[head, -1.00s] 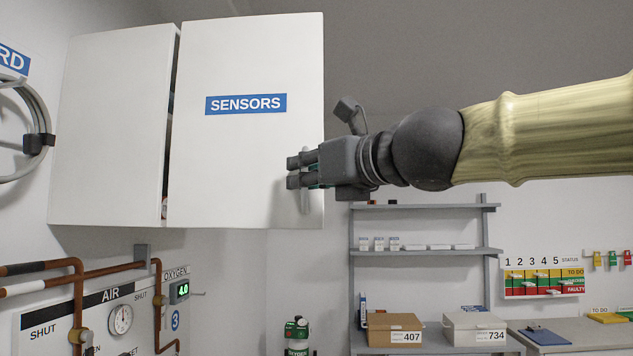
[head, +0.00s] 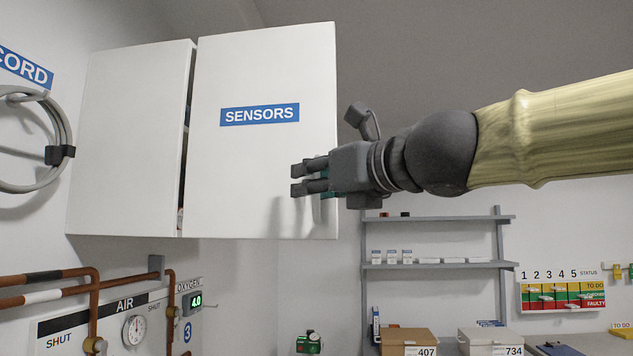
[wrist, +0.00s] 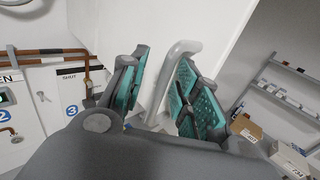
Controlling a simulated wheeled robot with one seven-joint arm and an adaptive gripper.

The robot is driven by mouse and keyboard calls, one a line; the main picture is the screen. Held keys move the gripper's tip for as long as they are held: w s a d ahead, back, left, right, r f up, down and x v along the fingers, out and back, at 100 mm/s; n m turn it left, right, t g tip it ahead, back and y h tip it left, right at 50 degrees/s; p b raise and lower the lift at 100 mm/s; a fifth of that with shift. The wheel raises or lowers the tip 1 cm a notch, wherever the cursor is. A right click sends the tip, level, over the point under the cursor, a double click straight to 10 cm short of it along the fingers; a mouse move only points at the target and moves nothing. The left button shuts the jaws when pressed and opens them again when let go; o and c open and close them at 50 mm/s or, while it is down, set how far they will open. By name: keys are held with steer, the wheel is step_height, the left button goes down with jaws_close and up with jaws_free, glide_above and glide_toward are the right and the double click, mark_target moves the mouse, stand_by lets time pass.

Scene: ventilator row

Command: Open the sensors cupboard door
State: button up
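The white sensors cupboard door (head: 265,175), with a blue SENSORS label (head: 260,114), fills the upper middle of the head view. A narrow dark gap separates its left edge from the white panel (head: 130,140) beside it. My gripper (head: 297,178) is in front of the door's lower right part. In the wrist view the door's grey bar handle (wrist: 178,62) runs between my gripper's teal-padded fingers (wrist: 160,95). The fingers stand apart, with space between the left pad and the handle. I cannot tell whether the right pad touches it. In the head view my gripper largely hides the handle.
Copper pipes (head: 60,285) and an air gauge (head: 136,330) are on the wall below the cupboard. Grey shelves (head: 440,265) with boxes stand at the right, below my arm. A coiled cord (head: 62,155) hangs at far left.

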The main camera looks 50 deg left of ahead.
steer(key=shift+w+d, duration=0.1)
steer(key=shift+d, duration=0.05)
steer(key=s+d, duration=0.1)
steer(key=d, duration=1)
steer(key=shift+s+d, duration=0.3)
steer(key=shift+d, duration=0.05)
steer(key=shift+f, duration=0.1)
